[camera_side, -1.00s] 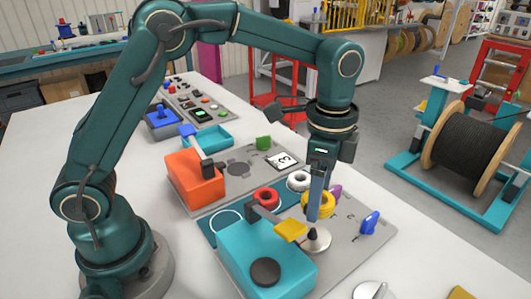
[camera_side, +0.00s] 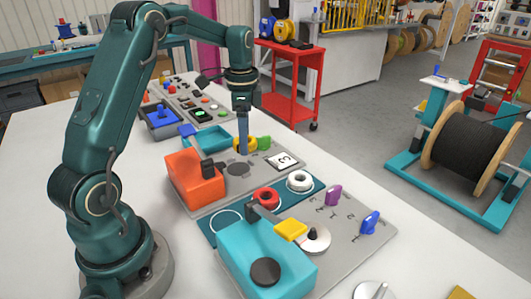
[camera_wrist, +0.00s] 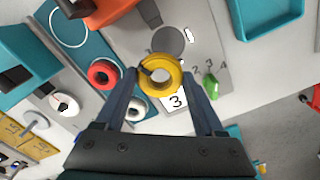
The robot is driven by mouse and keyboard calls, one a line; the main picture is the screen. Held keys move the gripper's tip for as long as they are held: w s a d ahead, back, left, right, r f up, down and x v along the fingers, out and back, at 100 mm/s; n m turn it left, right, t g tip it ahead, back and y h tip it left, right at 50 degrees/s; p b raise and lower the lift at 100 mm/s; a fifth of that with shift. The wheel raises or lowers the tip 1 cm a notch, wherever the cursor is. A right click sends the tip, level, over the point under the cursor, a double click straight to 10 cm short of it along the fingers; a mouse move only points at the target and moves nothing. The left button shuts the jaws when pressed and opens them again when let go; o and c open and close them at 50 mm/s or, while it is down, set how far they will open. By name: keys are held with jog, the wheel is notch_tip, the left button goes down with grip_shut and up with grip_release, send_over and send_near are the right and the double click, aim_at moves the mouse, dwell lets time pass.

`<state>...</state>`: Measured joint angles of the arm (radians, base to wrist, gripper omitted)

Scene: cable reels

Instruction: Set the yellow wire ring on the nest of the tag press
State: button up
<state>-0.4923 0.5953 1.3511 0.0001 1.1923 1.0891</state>
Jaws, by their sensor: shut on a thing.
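My gripper (camera_side: 243,148) points down and is shut on the yellow wire ring (camera_wrist: 175,83), which sits between the fingertips in the wrist view. In the side view the ring (camera_side: 252,141) is partly hidden behind the fingers. My gripper is above the grey plate of the orange machine (camera_side: 195,180), near a dark round disc (camera_side: 238,169); the disc also shows in the wrist view (camera_wrist: 170,39), beyond the ring. This disc looks like a nest, with a white tile marked 3 (camera_side: 283,160) beside it. The ring appears held above the plate, clear of the disc.
A green knob (camera_side: 264,142) stands close to the ring. A red ring (camera_side: 266,197) and a white ring (camera_side: 299,181) lie on a teal mat (camera_side: 318,186). A teal tray (camera_side: 214,134) lies behind.

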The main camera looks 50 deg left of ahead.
aim_at(238, 169)
jog(key=shift+s+a+f+n, duration=0.1)
jog(key=shift+s+a+n, duration=0.15)
jog(key=shift+a, duration=0.3)
jog(key=shift+s+a+f+n, duration=0.1)
jog(key=shift+s+a+n, duration=0.1)
jog(key=shift+a, duration=0.3)
jog(key=shift+s+f, duration=0.1)
jog(key=shift+f, duration=2.05)
jog(key=shift+f, duration=0.15)
jog(key=shift+f, duration=1)
jog(key=o, duration=1.5)
jog(key=shift+f, duration=0.1)
jog(key=shift+r, duration=4.05)
